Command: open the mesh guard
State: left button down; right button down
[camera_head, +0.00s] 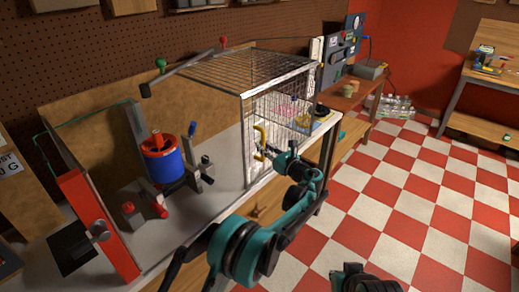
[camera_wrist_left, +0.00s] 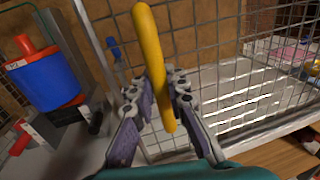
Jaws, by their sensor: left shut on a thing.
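The mesh guard (camera_head: 282,68) is a wire cage with a pale metal frame, standing on the bench against the back board. Its yellow handle (camera_head: 260,138) is on the mesh on the near side. My left gripper (camera_head: 270,157) is shut on this handle. In the left wrist view the yellow handle (camera_wrist_left: 148,45) stands tilted between the fingers of my left gripper (camera_wrist_left: 160,92), with wire mesh (camera_wrist_left: 210,40) behind it. I cannot tell whether the mesh panel is ajar. My right gripper does not show.
Left of the guard stand a blue and red cylinder (camera_head: 162,160) and a red panel (camera_head: 97,225). A rod with green and red knobs (camera_head: 223,42) runs above. A wooden side table (camera_head: 345,100) is beyond the guard. The checkered floor (camera_head: 410,200) at right is clear.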

pick_arm(q)
jog(key=shift+w+d, duration=0.25)
jog(key=shift+w, duration=0.1)
jog(key=c, duration=1.5)
grip_release()
jog(key=shift+s, duration=0.1)
jog(key=v, duration=1.2)
